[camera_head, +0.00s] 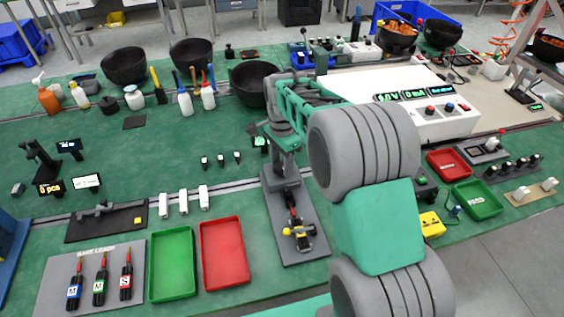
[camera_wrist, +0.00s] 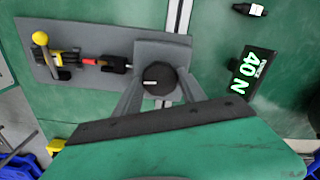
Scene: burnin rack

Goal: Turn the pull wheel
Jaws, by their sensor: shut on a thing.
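The pull wheel (camera_wrist: 159,78) is a dark round knob with a white mark, at the end of a grey fixture (camera_wrist: 65,52) in the wrist view. My gripper (camera_wrist: 161,88) has its two grey fingers on either side of the wheel and is shut on it. In the head view my arm reaches down to the fixture (camera_head: 312,240), and I cannot make out the wheel behind the gripper. A yellow ball-ended lever, a red part and a black clamp lie in line on the fixture.
A display (camera_wrist: 250,72) reading 40 N stands right of the wheel in the wrist view. In the head view a red tray (camera_head: 224,254) and a green tray (camera_head: 172,264) lie left of the fixture. A white power supply (camera_head: 375,85) stands behind my arm.

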